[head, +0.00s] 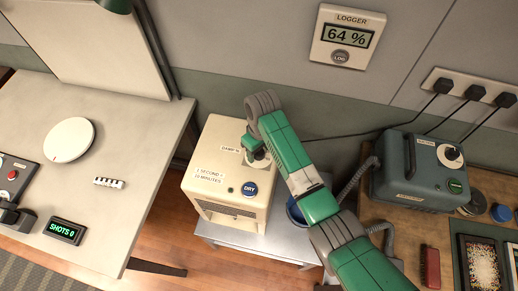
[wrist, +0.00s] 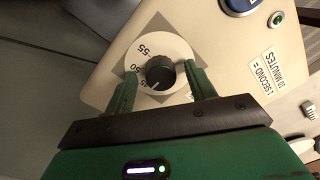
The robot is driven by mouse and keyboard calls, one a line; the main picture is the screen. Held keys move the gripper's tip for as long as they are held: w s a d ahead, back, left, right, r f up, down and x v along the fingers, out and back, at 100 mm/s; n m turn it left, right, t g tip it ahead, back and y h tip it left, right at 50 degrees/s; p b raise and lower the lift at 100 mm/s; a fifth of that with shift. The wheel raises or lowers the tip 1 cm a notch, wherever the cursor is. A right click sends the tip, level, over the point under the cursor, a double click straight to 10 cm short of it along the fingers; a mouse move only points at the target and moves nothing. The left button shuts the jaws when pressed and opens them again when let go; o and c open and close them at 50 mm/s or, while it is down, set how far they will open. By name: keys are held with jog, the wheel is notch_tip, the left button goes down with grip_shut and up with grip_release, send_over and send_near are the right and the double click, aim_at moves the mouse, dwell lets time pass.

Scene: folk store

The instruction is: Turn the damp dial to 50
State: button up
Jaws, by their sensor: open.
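The damp dial is a black knob (wrist: 160,74) on a round white scale plate (wrist: 165,45) with 55, 50 and part of another number visible. It sits on top of a cream box (head: 215,180) labelled DAMP %. In the head view my gripper (head: 256,150) covers most of the dial. In the wrist view my gripper (wrist: 162,72) is open, with one green finger on each side of the knob. Small gaps seem to show between fingers and knob; I cannot tell about contact. The knob's pointer is too small to read surely.
The cream box has a blue DRY button (head: 249,188) and stands on a pale stand (head: 290,243). A wall logger (head: 346,36) reads 64 %. A teal machine (head: 418,172) stands right on a wooden bench. A white table (head: 90,180) is at left.

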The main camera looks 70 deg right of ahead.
jog(key=shift+c, duration=0.4)
jog(key=c, duration=0.9)
jog(key=shift+r, duration=0.1)
jog(key=shift+p, duration=0.35)
jog(key=shift+r+m+p, duration=0.2)
jog(key=shift+m+p, duration=0.9)
jog(key=shift+a+m+p, duration=0.1)
jog(key=shift+m+p, duration=0.7)
jog(key=shift+m, duration=0.1)
jog(key=m+p, duration=0.1)
jog(key=m, duration=0.1)
jog(key=m+p, duration=0.1)
jog(key=m, duration=0.1)
jog(key=m+p, duration=0.1)
jog(key=shift+f+m, duration=0.25)
jog(key=shift+m, duration=0.15)
